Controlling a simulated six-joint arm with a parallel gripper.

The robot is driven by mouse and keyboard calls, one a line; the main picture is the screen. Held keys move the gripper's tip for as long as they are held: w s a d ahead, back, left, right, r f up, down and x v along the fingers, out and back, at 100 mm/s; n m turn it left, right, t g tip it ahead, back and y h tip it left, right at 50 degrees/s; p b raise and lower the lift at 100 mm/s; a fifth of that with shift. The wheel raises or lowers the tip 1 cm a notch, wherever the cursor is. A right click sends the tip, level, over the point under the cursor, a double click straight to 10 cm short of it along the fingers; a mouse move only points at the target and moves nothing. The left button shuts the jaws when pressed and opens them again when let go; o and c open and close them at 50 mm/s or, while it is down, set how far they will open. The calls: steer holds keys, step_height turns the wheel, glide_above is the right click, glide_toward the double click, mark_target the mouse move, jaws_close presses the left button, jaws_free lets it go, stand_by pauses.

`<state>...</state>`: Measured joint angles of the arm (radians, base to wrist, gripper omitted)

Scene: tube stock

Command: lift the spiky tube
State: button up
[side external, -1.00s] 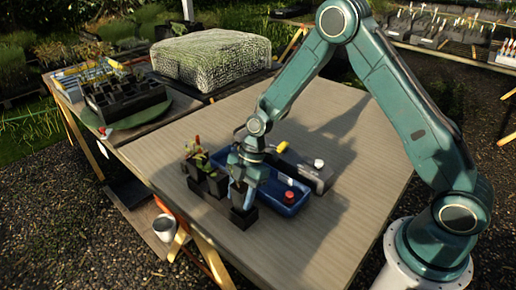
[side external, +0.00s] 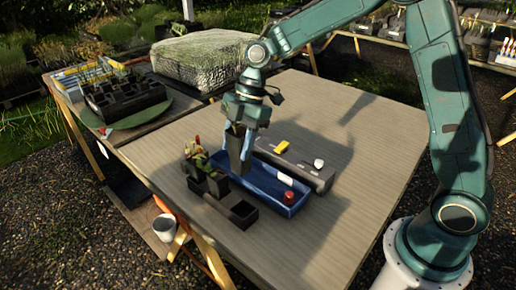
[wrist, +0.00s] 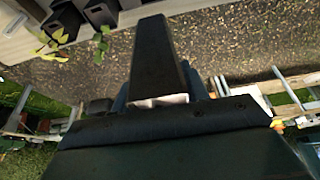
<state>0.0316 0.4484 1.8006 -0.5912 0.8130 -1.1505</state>
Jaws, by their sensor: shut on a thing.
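In the wrist view the tube (wrist: 160,55) sticks out, narrowing away from the jaws. Whether a spiky plant is in its top is hidden by my gripper. A black rack (side external: 242,213) stands at the table's left side, and its front slot looks empty. Other dark tubes (side external: 218,186) stand in its back part, with leafy green plants showing red (side external: 195,151).
The blue tray holds a red-capped item (side external: 288,197) and a white label-like piece (side external: 285,180). Behind it, a grey box (side external: 318,177) bears a yellow item (side external: 281,146) and a white one (side external: 319,163). The table's right side (side external: 345,225) is clear.

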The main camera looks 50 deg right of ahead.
steer(key=shift+r, duration=0.35)
stand_by(0.4)
